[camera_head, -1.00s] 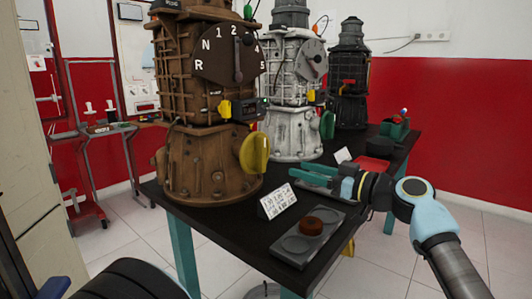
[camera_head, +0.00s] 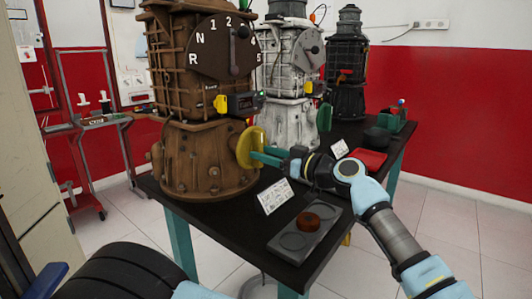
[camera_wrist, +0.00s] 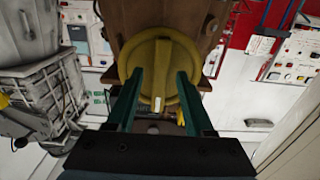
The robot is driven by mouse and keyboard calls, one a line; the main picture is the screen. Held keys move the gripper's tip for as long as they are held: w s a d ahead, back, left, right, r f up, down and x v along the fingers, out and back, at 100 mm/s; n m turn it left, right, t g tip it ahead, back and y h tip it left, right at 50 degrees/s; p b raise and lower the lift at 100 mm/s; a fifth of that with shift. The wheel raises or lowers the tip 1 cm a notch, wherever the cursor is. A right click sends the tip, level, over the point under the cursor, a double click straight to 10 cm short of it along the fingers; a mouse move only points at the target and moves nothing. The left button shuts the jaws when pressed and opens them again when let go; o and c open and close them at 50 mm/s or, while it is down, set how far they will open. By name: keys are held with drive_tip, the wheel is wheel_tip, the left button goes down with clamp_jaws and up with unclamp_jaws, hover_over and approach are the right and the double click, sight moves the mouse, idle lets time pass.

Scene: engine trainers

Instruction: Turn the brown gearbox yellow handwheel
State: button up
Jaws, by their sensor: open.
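The brown gearbox (camera_head: 190,155) stands at the near left end of the dark table, with a gear dial on its face. Its yellow handwheel (camera_head: 245,148) sticks out on the right side of its base. In the wrist view the handwheel (camera_wrist: 158,75) is a round disc with a raised bar across it. My gripper (camera_head: 256,153) is at the handwheel in the head view. In the wrist view my gripper (camera_wrist: 158,78) is open, with one green finger on each side of the disc's lower half. I cannot tell whether the fingers touch it.
A white gearbox (camera_head: 293,75) and a black gearbox (camera_head: 346,80) stand farther back on the table (camera_head: 240,226). A label card (camera_head: 276,196), a grey tray (camera_head: 283,241) with a brown puck (camera_head: 308,221), and a red tray (camera_head: 368,159) lie near my arm.

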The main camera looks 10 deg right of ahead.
clamp_jaws()
idle(0.4)
